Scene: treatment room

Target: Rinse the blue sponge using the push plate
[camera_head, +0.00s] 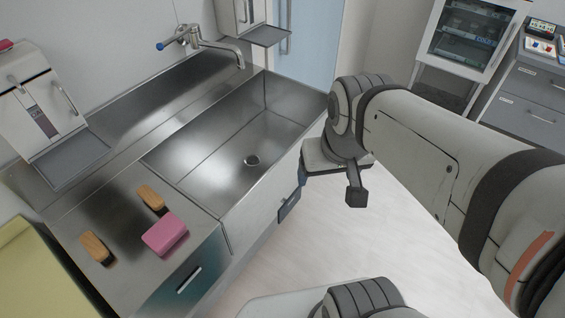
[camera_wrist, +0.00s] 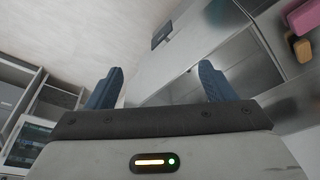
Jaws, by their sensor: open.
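No blue sponge shows in either view. A pink sponge-like block (camera_head: 165,234) lies on the steel counter left of the sink basin (camera_head: 215,150), and it also shows in the wrist view (camera_wrist: 305,16). A dark blue-grey plate (camera_head: 289,206) is on the front of the sink cabinet; a dark plate also shows in the wrist view (camera_wrist: 162,36). I cannot tell for sure that this is the push plate. My gripper (camera_wrist: 160,85) is open and empty, its blue fingers wide apart, in front of the sink cabinet. In the head view it is mostly hidden behind my wrist.
Two tan blocks (camera_head: 151,198) (camera_head: 95,247) lie near the pink one. A tap (camera_head: 205,42) reaches over the basin. Wall dispensers with trays (camera_head: 68,160) (camera_head: 264,36) flank the sink. A glass cabinet (camera_head: 470,35) and drawers (camera_head: 530,90) stand behind. Pale floor is free.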

